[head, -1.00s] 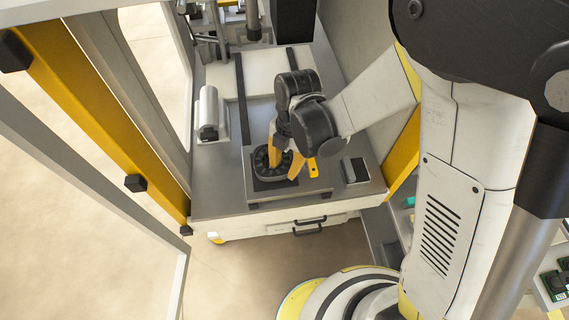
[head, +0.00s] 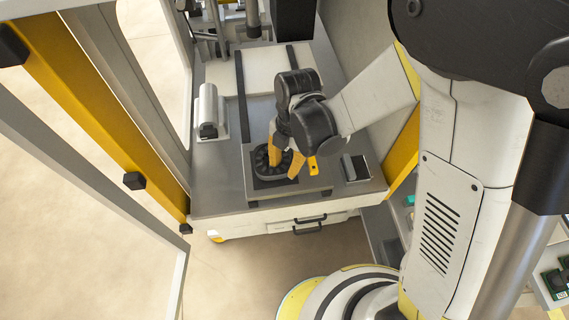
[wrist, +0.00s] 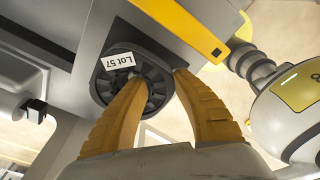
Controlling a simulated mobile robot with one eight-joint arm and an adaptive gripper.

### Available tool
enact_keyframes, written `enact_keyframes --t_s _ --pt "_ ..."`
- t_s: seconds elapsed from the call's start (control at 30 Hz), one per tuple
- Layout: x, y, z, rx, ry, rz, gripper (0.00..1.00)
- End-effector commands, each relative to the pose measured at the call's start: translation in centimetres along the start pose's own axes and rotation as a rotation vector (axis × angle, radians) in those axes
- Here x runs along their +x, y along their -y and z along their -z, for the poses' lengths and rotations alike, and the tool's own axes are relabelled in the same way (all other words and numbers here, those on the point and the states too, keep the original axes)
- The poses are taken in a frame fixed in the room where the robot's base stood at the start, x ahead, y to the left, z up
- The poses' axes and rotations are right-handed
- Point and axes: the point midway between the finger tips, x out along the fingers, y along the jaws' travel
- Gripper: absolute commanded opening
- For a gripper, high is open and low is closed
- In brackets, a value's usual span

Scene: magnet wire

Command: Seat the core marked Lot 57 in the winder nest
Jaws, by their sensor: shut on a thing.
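The core (head: 263,168) is a dark slotted ring, and in the wrist view its face (wrist: 107,82) carries a white label reading "Lot 57". My gripper (head: 283,170) points down at it, with its yellow fingers (wrist: 162,79) closed on the ring's right side. One fingertip is over the ring's face and the other is at its outer edge. The core is at the dark square pad (head: 260,186) of the winder nest on a grey block. The fingers and the core hide most of the nest, so I cannot tell whether the core is fully down.
A yellow bar (head: 312,168) stands close to the right of the fingers and shows large in the wrist view (wrist: 185,28). A silver cylinder (head: 208,112) is at the left of the bench. A small dark-topped box (head: 355,168) is at the right. The front bench strip is clear.

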Motion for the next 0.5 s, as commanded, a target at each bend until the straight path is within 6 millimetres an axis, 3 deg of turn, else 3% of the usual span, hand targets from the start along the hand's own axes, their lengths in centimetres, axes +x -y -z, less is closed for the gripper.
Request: enact_keyframes --t_s 0.5 --pt "0.99 0.00 -0.14 0.000 0.000 0.000 0.00"
